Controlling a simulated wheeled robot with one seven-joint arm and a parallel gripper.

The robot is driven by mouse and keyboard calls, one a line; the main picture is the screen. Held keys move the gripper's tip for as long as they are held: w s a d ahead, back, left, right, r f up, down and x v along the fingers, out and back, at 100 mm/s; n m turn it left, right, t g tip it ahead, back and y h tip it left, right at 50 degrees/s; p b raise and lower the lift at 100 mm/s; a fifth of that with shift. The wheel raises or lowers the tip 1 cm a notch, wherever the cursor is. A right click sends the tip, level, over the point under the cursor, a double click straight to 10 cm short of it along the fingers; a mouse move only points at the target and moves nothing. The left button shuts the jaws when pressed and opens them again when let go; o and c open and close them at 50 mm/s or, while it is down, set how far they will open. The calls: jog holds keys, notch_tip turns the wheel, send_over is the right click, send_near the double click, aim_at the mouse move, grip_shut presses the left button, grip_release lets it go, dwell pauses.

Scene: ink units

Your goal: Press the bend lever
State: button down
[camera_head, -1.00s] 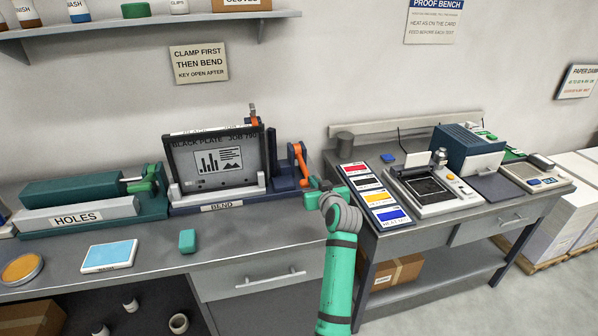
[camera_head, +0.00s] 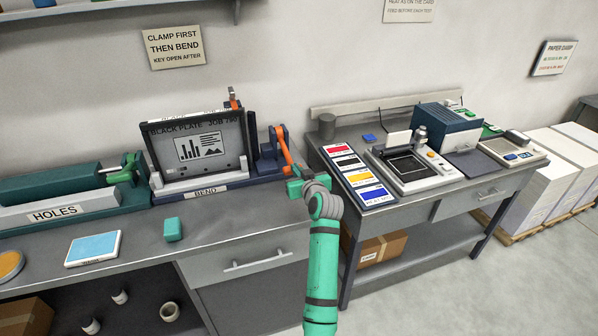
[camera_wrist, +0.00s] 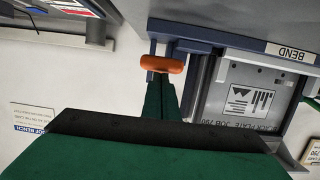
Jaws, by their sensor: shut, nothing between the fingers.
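The bend station (camera_head: 206,192) stands on the left bench, labelled BEND, with a black plate (camera_head: 205,150) upright in its frame. The bend lever (camera_head: 284,146) is the orange arm on the blue block at the station's right side, slanting down toward my gripper. My gripper (camera_head: 294,184) is at the lever's lower end; in the head view I cannot tell whether they touch. In the wrist view my gripper's shut green fingers (camera_wrist: 160,98) point at the orange lever grip (camera_wrist: 163,64), with their tips right at it. A smaller orange clamp handle (camera_head: 233,103) shows above the plate.
The HOLES punch (camera_head: 60,214) stands left of the bend station. A green block (camera_head: 173,229) and a blue-topped pad (camera_head: 93,248) lie on the bench front. The right bench holds a colour card (camera_head: 358,176) and a scale-like device (camera_head: 415,170).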

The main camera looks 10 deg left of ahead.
jog(key=r+v, duration=0.1)
jog(key=v, duration=1)
jog(key=shift+r, duration=0.3)
jog(key=shift+d, duration=0.1)
